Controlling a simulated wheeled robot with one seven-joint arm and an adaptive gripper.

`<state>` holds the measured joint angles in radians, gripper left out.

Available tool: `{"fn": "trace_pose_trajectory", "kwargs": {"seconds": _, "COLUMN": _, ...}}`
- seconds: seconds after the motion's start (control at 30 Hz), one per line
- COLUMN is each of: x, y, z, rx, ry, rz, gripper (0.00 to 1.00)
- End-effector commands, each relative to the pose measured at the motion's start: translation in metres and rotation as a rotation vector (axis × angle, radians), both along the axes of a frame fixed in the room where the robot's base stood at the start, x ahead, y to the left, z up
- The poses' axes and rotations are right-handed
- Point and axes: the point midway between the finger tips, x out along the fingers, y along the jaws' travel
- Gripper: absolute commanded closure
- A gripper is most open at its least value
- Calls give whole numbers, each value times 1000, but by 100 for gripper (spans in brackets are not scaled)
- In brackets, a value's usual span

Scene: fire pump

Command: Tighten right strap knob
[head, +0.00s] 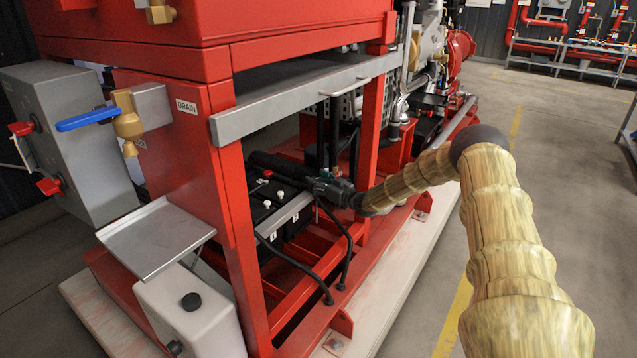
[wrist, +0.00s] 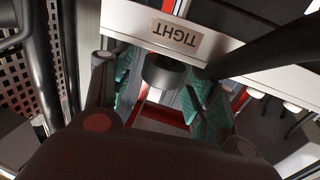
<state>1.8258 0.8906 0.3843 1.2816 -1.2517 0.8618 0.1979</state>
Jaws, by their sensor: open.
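A black round knob (wrist: 165,71) shows in the wrist view, below a light metal strap (wrist: 235,55) with a TIGHT label (wrist: 175,36) that reads upside down. My gripper (wrist: 158,88) is open, with its green-padded fingers on either side of the knob. I cannot tell whether either pad touches it. In the head view my gripper (head: 318,184) reaches between the red frame posts, close above the black battery (head: 272,200). A metal strap (head: 285,216) crosses the battery there. The knob at my gripper cannot be made out in the head view.
Red posts (head: 370,130) and a grey rail (head: 290,97) frame the opening around my arm. Black cables (head: 335,250) hang in front of the battery. A drain valve with a blue handle (head: 87,119) sticks out at left. The floor (head: 560,150) at right is clear.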

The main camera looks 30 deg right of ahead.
Motion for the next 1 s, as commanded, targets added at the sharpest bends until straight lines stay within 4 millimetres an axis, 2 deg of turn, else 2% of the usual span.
{"fn": "trace_pose_trajectory", "kwargs": {"seconds": 0.07, "x": 0, "y": 0, "z": 0, "rx": 0, "ry": 0, "rz": 0, "gripper": 42}}
{"fn": "trace_pose_trajectory", "kwargs": {"seconds": 0.1, "x": 0, "y": 0, "z": 0, "rx": 0, "ry": 0, "rz": 0, "gripper": 46}}
{"fn": "trace_pose_trajectory", "kwargs": {"seconds": 0.33, "x": -1, "y": -1, "z": 0, "rx": 0, "ry": 0, "rz": -1, "gripper": 88}}
{"fn": "trace_pose_trajectory", "kwargs": {"seconds": 0.67, "x": -1, "y": -1, "z": 1, "rx": -1, "ry": 0, "rz": -19, "gripper": 88}}
{"fn": "trace_pose_trajectory", "kwargs": {"seconds": 1.0, "x": -1, "y": 2, "z": 2, "rx": 0, "ry": 2, "rz": -145, "gripper": 88}}
